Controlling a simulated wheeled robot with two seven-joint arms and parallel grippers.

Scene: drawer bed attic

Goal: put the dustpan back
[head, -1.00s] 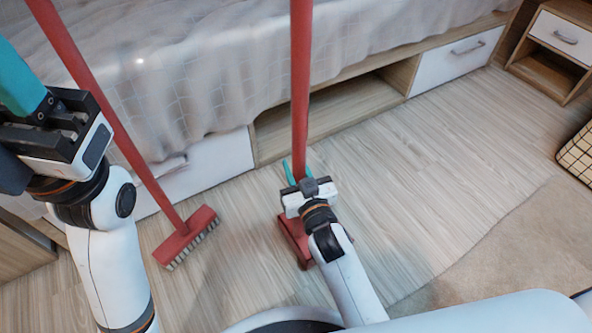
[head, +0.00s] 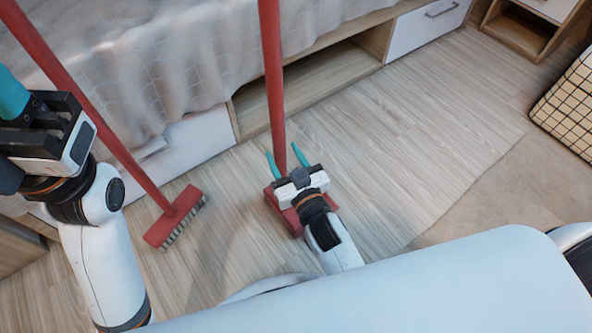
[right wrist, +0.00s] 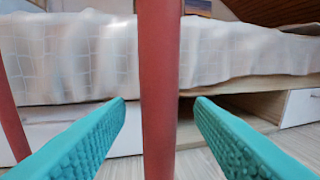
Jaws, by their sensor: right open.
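The red dustpan (head: 271,196) stands on the wooden floor, its long red handle (head: 272,75) rising upright in front of the bed. My right gripper (head: 287,160) is low at the handle, with its teal fingers spread. In the right wrist view the handle (right wrist: 159,90) stands between the two open fingers, with a gap on each side. My gripper and wrist hide part of the pan. My left gripper (head: 12,95) is at the left edge; its fingertips are cut off, so its opening is unclear.
A red broom (head: 174,217) leans with its bristled head on the floor, left of the dustpan. The bed (head: 190,60) has an open compartment (head: 310,90) and white drawers (head: 430,22). A nightstand (head: 520,30) and gridded basket (head: 572,105) are at right. Floor between is clear.

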